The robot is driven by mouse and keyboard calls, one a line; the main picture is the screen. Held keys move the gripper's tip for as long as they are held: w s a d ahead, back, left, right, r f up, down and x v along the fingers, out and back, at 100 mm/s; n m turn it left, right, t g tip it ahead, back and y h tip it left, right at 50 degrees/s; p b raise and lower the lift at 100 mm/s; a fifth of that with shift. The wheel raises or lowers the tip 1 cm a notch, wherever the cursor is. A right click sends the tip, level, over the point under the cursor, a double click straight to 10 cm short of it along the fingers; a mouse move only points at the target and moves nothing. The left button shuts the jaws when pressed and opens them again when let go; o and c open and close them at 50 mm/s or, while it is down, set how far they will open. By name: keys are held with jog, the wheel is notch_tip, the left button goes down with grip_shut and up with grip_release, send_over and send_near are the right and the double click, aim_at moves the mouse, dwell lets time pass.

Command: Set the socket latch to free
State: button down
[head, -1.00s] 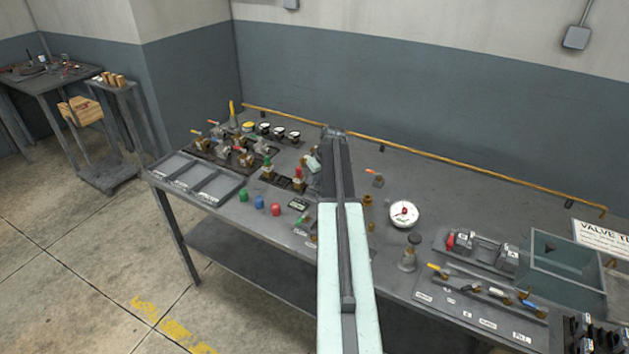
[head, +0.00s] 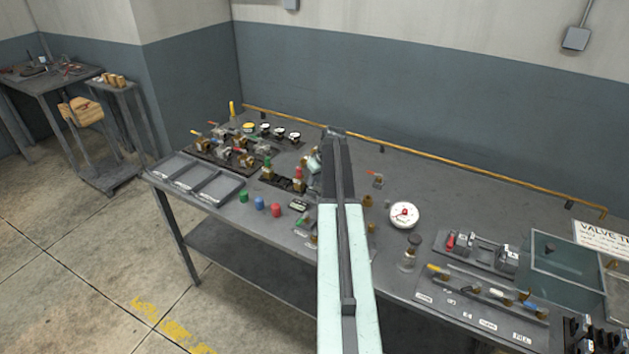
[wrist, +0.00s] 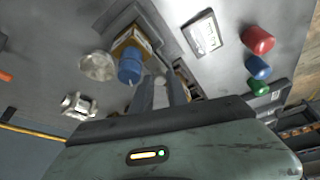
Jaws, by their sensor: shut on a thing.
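In the wrist view my gripper (wrist: 162,88) points down at the grey bench, its two dark fingers close together. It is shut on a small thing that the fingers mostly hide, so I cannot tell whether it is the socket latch. Just left of the fingers is a brass fitting (wrist: 136,40) with a blue cylindrical part (wrist: 130,68), and a round pale disc (wrist: 98,66) is beside it. In the head view my own arm covers the gripper and the work spot. I cannot make out the latch or its setting.
Green, blue and red caps (head: 276,210) stand near the bench's front edge. A white label plate (wrist: 202,34) lies right of the fingers.

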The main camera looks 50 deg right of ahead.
jog(key=shift+w, duration=0.1)
dwell(0.4)
jog(key=shift+w+a, duration=0.25)
jog(key=shift+w, duration=0.65)
jog(key=c, duration=1.3)
grip_release()
jog(key=shift+r, duration=0.1)
jog(key=p+v, duration=0.7)
jog(key=shift+s+r, duration=0.2)
jog(key=shift+r, duration=0.05)
